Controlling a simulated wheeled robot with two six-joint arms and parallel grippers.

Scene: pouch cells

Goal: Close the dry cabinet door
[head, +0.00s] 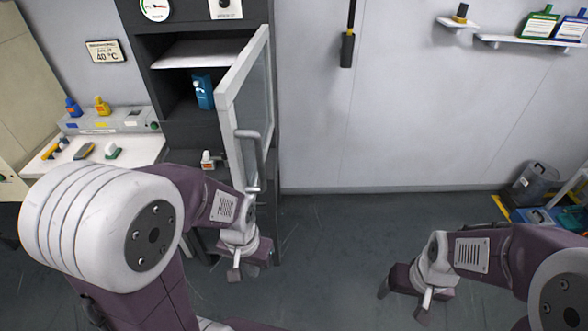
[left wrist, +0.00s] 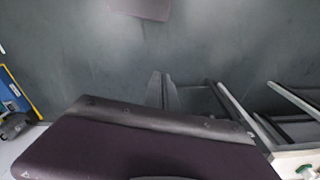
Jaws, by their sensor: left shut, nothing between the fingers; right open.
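The dry cabinet (head: 190,25) is a dark tall case at the left of centre in the head view. Its door (head: 231,105), a pale frame around a glass pane, stands open and swung out toward me. The long grey door handle (head: 252,136) is on the door's near side. My left gripper (head: 238,268) is shut and empty, low in front of the cabinet, below the handle and apart from it. Part of the cabinet's lower area is hidden behind my left arm. My right gripper (head: 405,292) is open and empty over the floor at the right, far from the door.
A blue container (head: 203,91) and a small white bottle (head: 208,160) stand inside the cabinet. A white bench (head: 65,168) with small bottles and tools adjoins it on the left. A bin (head: 531,184) stands far right. The floor right of the door is clear.

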